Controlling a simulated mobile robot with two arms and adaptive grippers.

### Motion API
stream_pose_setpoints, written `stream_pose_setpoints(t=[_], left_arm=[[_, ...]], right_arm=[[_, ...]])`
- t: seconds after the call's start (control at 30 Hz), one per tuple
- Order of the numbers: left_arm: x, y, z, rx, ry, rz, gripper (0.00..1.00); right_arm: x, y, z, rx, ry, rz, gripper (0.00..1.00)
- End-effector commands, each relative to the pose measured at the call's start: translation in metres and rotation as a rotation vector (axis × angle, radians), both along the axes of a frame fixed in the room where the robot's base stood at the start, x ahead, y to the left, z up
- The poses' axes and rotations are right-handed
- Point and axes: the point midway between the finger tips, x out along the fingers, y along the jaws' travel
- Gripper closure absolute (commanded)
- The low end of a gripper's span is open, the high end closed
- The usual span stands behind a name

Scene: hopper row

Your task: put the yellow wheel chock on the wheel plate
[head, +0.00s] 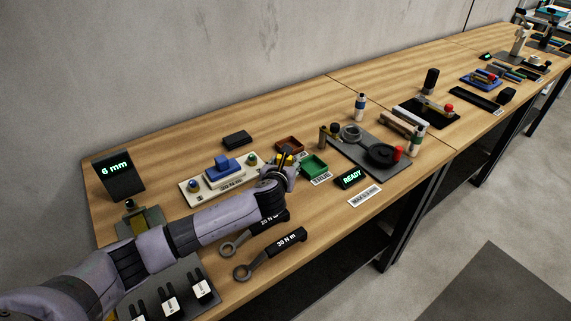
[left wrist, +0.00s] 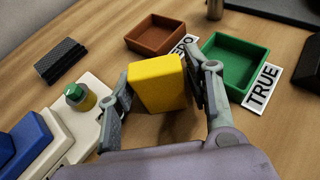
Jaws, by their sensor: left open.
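The yellow wheel chock (left wrist: 157,83) is a plain yellow block in the left wrist view, standing between my left gripper's fingers (left wrist: 163,76). In the head view only a little yellow of the chock (head: 284,160) shows past my left gripper (head: 283,170). The gripper is open, with one finger on each side of the chock; I cannot tell whether either touches it. A dark plate (head: 352,158) with a ring, a black disc and a red knob lies to the right; I cannot tell whether it is the wheel plate. My right gripper is not in view.
A brown tray (left wrist: 155,36) and a green tray (left wrist: 238,66) stand just beyond the chock. A pale base with a blue block (head: 222,167) is to the left, a ribbed black block (head: 237,139) behind. The READY display (head: 351,179) and two wrenches (head: 270,253) lie near the front.

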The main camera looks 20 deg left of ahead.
Motion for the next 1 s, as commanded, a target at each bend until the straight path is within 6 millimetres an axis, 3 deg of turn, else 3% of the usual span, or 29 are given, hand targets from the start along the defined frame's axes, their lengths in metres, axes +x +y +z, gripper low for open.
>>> stream_pose_setpoints(t=[0.17, 0.83, 1.0], left_arm=[[0.0, 0.0, 0.0002, 0.0, 0.0, 0.0, 0.54], [-0.0002, 0.0001, 0.0005, 0.0, -0.001, 0.0, 0.99], [-0.0002, 0.0001, 0.0012, 0.0, -0.001, 0.0, 0.99]], right_arm=[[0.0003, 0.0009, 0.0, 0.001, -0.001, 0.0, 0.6], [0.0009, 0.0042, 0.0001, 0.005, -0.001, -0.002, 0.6], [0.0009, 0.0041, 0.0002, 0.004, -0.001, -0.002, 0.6]])
